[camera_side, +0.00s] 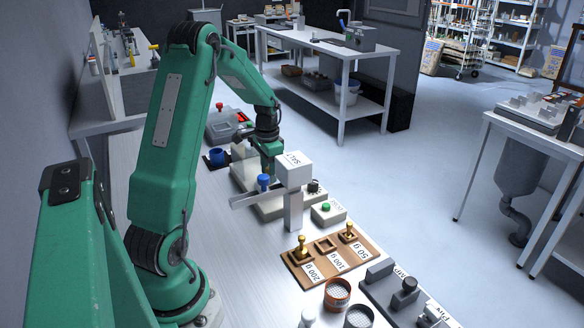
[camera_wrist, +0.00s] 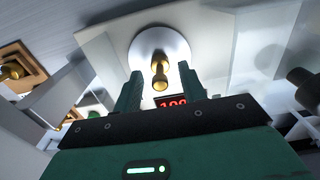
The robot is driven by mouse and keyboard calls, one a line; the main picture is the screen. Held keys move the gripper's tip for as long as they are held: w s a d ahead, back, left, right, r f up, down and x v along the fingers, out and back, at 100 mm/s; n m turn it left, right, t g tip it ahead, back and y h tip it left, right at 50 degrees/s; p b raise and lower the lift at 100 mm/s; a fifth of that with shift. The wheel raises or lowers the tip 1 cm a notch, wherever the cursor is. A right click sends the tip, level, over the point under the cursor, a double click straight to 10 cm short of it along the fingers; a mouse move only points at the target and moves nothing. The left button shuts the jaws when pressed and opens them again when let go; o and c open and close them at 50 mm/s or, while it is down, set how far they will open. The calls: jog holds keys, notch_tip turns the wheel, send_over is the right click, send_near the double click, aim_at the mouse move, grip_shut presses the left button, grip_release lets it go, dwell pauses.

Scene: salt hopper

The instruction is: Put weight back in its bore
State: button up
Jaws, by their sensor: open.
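A brass weight (camera_wrist: 159,76) stands on the round white pan (camera_wrist: 141,47) of the scale in the wrist view; the red display (camera_wrist: 172,103) reads about 100. My gripper (camera_wrist: 161,72) is open, with one finger on each side of the weight; I cannot tell whether they touch it. In the side view my gripper (camera_side: 271,170) is low over the scale, behind the salt hopper (camera_side: 293,169), and the weight is hidden. The wooden block (camera_side: 318,275) has three bores: the 100 g bore (camera_side: 325,244) is empty, while the 200 g weight (camera_side: 301,246) and 50 g weight (camera_side: 348,231) stand in theirs.
Clear panels (camera_wrist: 263,45) stand beside the pan. A green-button box (camera_side: 327,211), small jars of grains (camera_side: 337,293) and a grey rack (camera_side: 404,293) are near the block.

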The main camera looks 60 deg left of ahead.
grip_shut()
jog(key=shift+r, duration=5.05)
